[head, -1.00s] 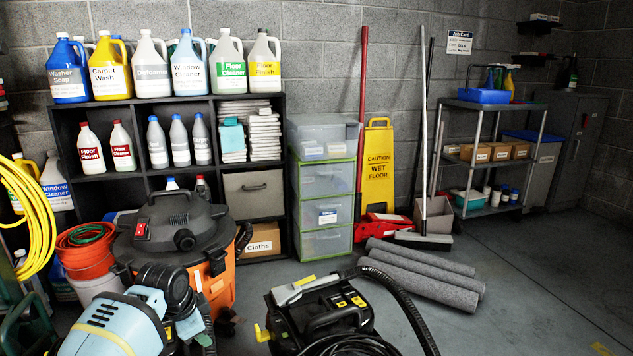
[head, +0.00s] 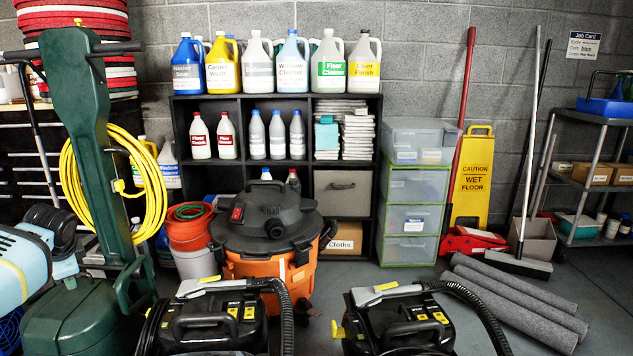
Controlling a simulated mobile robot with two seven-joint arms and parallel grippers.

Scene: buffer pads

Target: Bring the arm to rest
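Neither of my grippers shows in the head view, so their fingers and anything between them are hidden from me. No arm that I can clearly tell as mine is in the view. A light blue and black body with a yellow stripe cuts in at the lower left edge; I cannot tell whether it is one of my links or a machine.
Two black vacuums (head: 215,322) (head: 405,325) with hoses stand in front. Behind are an orange drum vacuum (head: 262,275), a dark shelf (head: 245,182) and clear drawers (head: 413,200). A green floor machine (head: 85,150) stands left. Grey rolls (head: 520,300) lie right, with bare floor beside them.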

